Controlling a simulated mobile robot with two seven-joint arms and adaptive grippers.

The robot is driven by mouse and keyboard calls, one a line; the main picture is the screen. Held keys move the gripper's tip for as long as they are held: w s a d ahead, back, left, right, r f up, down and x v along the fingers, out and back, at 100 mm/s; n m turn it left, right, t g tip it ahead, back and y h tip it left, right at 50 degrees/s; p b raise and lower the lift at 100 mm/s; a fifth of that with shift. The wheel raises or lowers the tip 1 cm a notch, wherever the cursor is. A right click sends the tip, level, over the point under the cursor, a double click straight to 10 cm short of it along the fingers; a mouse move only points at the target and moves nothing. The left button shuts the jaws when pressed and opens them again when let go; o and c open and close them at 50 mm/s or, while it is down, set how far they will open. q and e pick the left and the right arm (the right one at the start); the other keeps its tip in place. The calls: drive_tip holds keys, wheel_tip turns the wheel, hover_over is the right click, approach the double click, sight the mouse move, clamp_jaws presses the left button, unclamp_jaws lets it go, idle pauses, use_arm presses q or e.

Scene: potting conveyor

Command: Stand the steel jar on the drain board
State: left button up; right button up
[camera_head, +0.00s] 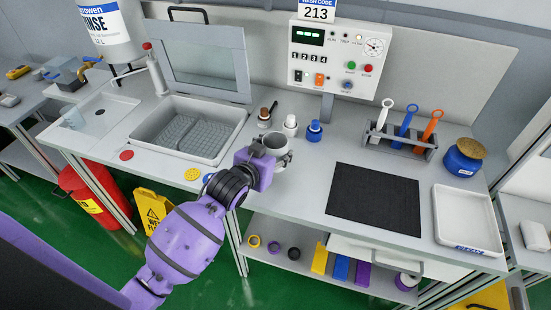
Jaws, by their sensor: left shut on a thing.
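My left gripper (266,153) comes in from the lower left and is shut on a grey steel jar (277,143). The jar looks roughly upright, with its open top showing; the gripper hides its near left side. It is over the worktop's front part, right of the sink; I cannot tell whether its base touches the worktop. A pale, shallow board (92,133) with a small dark hole lies left of the sink and looks like the drain board. My right gripper is not in view.
The sink (225,146) has a raised clear lid behind it. A black mat (374,199), tool rack (402,145), blue pot (463,160) and white tray (441,211) are at right.

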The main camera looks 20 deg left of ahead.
use_arm(q)
drive_tip(key=shift+w+f, duration=0.2)
drive_tip(key=shift+w, duration=0.05)
drive_tip(key=shift+w+f, duration=0.15)
drive_tip(key=shift+f, duration=0.75)
drive_tip(key=shift+w+f, duration=0.1)
drive_tip(key=shift+f, duration=0.75)
drive_tip(key=shift+f, duration=0.2)
drive_tip(key=o, duration=1.6)
drive_tip(key=shift+c, duration=0.2)
drive_tip(key=shift+r, duration=0.2)
drive_tip(key=v, duration=1.2)
